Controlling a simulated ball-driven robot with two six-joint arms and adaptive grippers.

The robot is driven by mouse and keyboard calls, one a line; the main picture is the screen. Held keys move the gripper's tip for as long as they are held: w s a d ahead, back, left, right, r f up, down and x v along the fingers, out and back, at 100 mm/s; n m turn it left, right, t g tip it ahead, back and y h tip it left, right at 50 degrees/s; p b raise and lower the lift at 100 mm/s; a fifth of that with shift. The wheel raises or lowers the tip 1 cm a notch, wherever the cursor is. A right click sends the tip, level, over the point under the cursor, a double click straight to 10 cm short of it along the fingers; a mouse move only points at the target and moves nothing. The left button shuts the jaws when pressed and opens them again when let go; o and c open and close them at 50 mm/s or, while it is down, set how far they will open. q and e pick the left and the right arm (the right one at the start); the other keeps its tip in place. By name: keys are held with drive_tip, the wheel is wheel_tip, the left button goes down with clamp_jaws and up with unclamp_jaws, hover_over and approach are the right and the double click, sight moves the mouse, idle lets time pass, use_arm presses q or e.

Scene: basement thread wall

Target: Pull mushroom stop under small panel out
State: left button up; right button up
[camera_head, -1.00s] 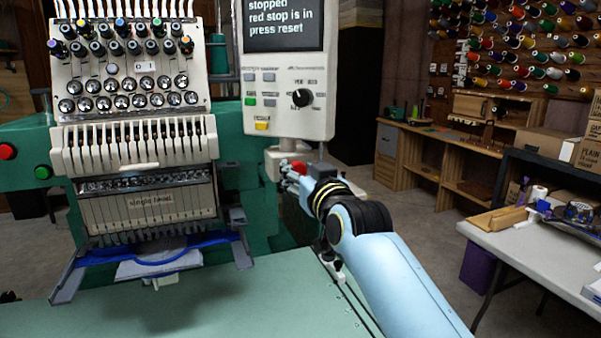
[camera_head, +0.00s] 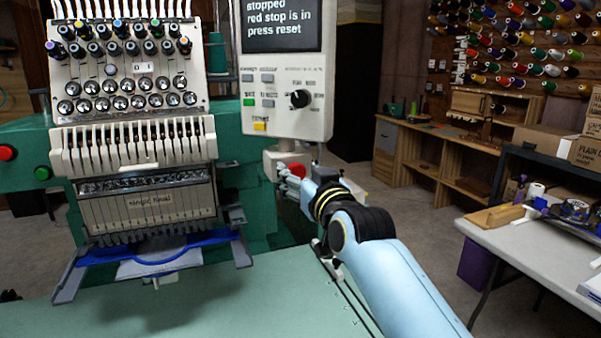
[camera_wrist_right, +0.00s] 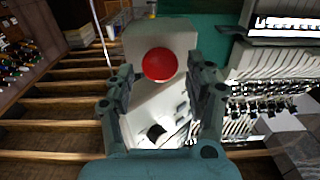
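The red mushroom stop (camera_head: 297,170) sits on a pale box (camera_head: 272,160) under the small panel (camera_head: 287,75). Its screen reads "stopped, red stop is in, press reset". My right gripper (camera_head: 290,178) is just in front of the stop and partly covers it. In the right wrist view the stop (camera_wrist_right: 159,65) shows round and red, between and beyond the two fingers of my right gripper (camera_wrist_right: 163,82). The fingers are apart with a gap on both sides of the stop. My left gripper is not in view.
The embroidery machine head (camera_head: 135,120) stands left of the panel. The green table (camera_head: 200,295) lies below my right arm. A grey-white table (camera_head: 540,250) with tools and boxes is at the right. Another red button (camera_head: 7,152) is at the far left.

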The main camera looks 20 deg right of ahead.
drive_tip(key=shift+s, duration=0.15)
drive_tip(key=s, duration=1.1)
drive_tip(key=shift+s+d, duration=0.2)
drive_tip(key=shift+s, duration=0.15)
drive_tip(key=shift+r, duration=0.1)
